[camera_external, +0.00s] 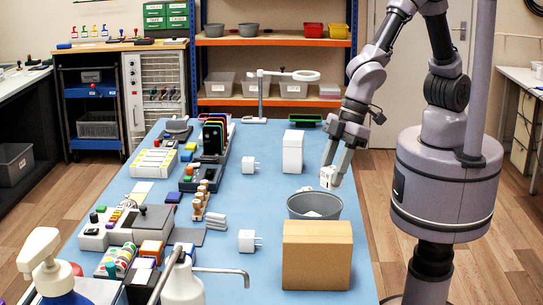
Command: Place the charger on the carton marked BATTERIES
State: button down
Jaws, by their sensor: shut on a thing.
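My gripper (334,172) points down over the right part of the blue table and is shut on a small white block, which looks like a charger (327,178). It holds this just above the far rim of a grey bucket. Two other white chargers with prongs lie on the table, one farther back (249,164) and one nearer (247,240). A brown carton (317,256) stands at the near right, in front of the bucket. A white carton (293,151) stands upright behind the bucket. No marking BATTERIES can be read on either carton from this side.
Electronics, racks and small parts crowd the table's left side. A spray bottle (52,262) and a pump bottle (182,280) stand at the near edge. A ring lamp (264,90) stands at the back. The table's middle strip (262,200) is mostly clear.

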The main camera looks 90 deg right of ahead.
jog(key=s+a+r+n, duration=0.1)
jog(key=s+a+n, duration=0.15)
jog(key=s, duration=0.45)
jog(key=b, duration=0.1)
send_near(310, 235)
jog(key=shift+w+a+f+m+g+y, duration=0.15)
jog(key=shift+w+a+f+m, duration=0.05)
jog(key=shift+w+f, duration=0.2)
jog(key=shift+w+a+f+m+g+y, duration=0.15)
jog(key=shift+w+a+f, duration=0.1)
jog(key=shift+w, duration=0.2)
jog(key=f+b, duration=0.1)
jog(key=f, duration=0.1)
jog(key=f+b, duration=0.1)
jog(key=shift+w+a+f, duration=0.15)
jog(key=shift+w+f, duration=0.05)
jog(key=shift+f, duration=0.15)
jog(key=shift+r, duration=0.1)
jog(key=shift+f, duration=0.2)
jog(key=c, duration=0.9)
grip_release()
jog(key=shift+r, duration=0.1)
